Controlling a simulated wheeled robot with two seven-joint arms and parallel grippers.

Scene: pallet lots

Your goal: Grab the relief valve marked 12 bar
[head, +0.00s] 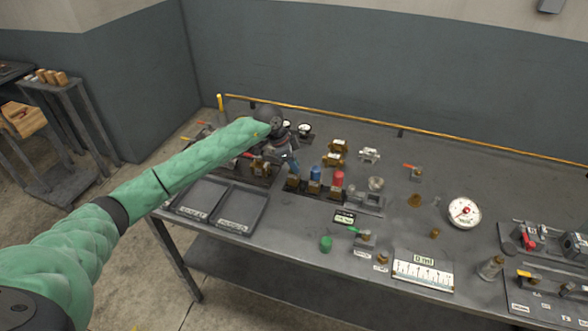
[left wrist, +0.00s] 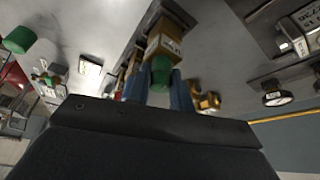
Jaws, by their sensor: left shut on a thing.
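Several relief valves with brass bodies stand in a row on a dark rack. One has a blue cap (head: 315,174) and one a red cap (head: 337,179). My right gripper is not in view.
Two dark trays (head: 266,191) lie left of the row. Brass fittings (head: 336,147) stand behind. A yellow rail runs along the back edge.

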